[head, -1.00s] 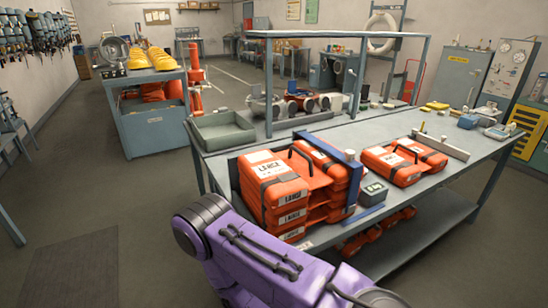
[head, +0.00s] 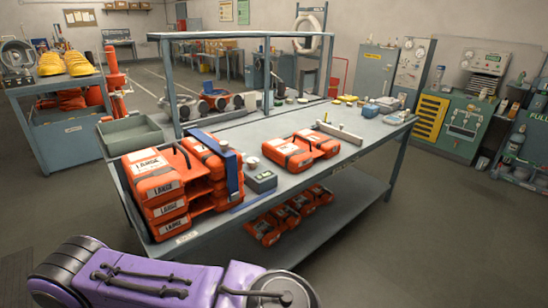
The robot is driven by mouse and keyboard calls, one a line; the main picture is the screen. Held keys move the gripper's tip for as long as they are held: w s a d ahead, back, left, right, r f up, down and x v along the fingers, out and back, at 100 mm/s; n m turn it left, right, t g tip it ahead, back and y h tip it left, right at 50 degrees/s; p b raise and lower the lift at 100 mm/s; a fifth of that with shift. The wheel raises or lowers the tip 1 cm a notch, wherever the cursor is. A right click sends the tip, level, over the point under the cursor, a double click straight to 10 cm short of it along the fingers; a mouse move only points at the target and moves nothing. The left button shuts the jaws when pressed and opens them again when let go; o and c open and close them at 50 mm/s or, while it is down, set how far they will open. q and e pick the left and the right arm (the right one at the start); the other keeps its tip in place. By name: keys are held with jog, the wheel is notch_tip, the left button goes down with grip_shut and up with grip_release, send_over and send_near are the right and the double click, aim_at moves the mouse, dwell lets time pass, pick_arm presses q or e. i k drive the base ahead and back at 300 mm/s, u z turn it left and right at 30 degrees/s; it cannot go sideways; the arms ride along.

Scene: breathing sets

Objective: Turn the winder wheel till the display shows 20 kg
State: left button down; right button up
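No winder wheel can be made out for sure, and no reading of 20 kg is legible. A small grey box (head: 262,182), possibly with a display, sits on the workbench beside a blue upright frame (head: 233,172). A pale round knob (head: 252,162) shows next to that frame; I cannot tell whether it is a wheel. A round metal dial-like thing (head: 17,58) stands on the blue cabinet at the far left. A purple link of my own arm crosses the bottom left. Neither gripper shows in the view.
Green equipment (head: 465,125) stands at the right wall. Floor at the right front is clear.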

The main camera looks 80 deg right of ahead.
aim_at(252, 162)
jog(key=k, duration=0.55)
jog(key=z, duration=1.6)
jog(key=i, duration=0.4)
